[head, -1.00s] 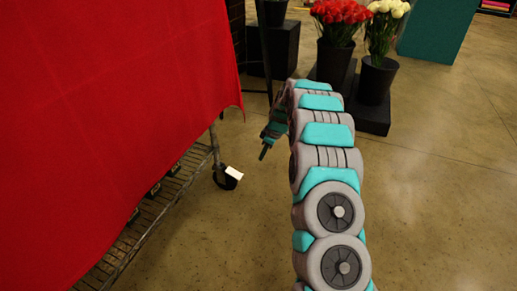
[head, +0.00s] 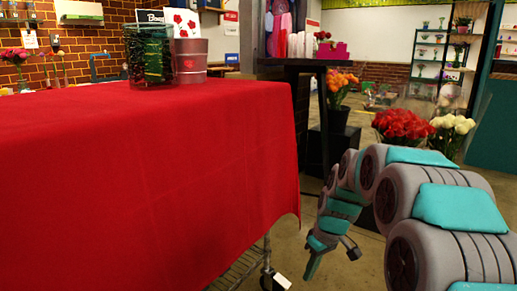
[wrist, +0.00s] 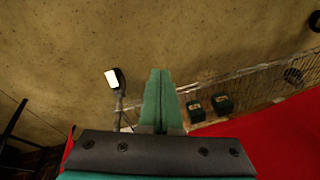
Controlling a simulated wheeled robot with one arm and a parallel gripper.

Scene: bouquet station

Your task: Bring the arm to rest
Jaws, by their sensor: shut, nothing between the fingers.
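My arm reaches out at the right of the head view, curving away and then down. My gripper (head: 309,268) hangs low beside the right end of the red-covered table (head: 170,170), apart from it and empty. In the wrist view the two teal fingers of my gripper (wrist: 158,85) are pressed together with nothing between them, over the floor near the table's wire lower shelf (wrist: 255,88).
A glass vase (head: 150,58) and a reddish pot (head: 190,57) stand on the table. A caster (wrist: 115,80) is close to my gripper. Red flowers (head: 402,126), white flowers (head: 452,124) and a dark stand (head: 310,70) are beyond my arm.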

